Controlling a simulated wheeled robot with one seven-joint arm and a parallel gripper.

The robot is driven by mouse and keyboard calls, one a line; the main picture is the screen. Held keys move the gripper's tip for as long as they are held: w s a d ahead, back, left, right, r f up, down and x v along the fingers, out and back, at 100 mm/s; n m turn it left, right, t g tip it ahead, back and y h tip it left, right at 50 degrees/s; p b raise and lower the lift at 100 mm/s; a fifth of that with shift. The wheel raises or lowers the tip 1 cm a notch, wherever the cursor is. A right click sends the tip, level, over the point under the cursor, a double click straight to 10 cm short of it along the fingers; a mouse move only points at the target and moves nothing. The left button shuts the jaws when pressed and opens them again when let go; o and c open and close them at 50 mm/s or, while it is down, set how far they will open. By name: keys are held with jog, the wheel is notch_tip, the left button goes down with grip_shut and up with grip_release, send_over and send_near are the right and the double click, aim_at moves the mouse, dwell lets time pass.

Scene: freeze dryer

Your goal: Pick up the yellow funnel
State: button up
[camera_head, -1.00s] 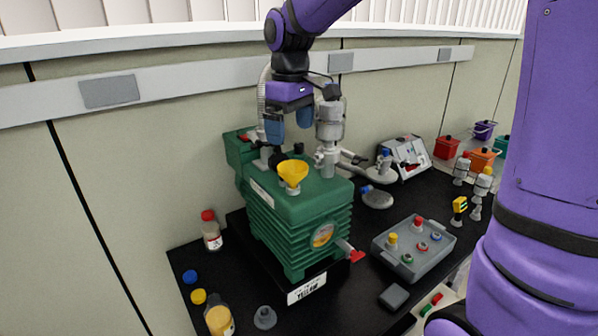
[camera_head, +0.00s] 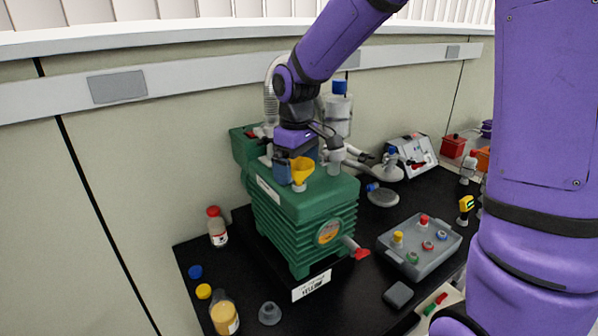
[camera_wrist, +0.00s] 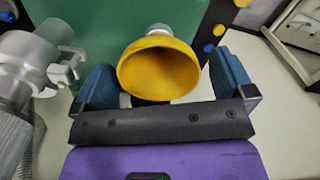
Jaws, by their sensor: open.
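The yellow funnel (camera_head: 302,169) stands on top of the green pump (camera_head: 318,196), on a pale fitting. My gripper (camera_head: 297,172) is down behind the funnel, low over the pump top. In the wrist view the funnel (camera_wrist: 158,68) shows its wide mouth towards the camera, between the two blue fingers of my gripper (camera_wrist: 162,85). The fingers are open, one on each side, with a gap to the funnel. The funnel's lower part is mostly hidden in the wrist view.
A metal fitting (camera_wrist: 30,65) stands close to the left finger in the wrist view. A grey tray (camera_head: 432,262) with coloured caps is right of the pump. A label plate (camera_head: 311,286) is in front.

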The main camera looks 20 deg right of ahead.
jog(key=c, duration=1)
jog(key=shift+r, duration=0.1)
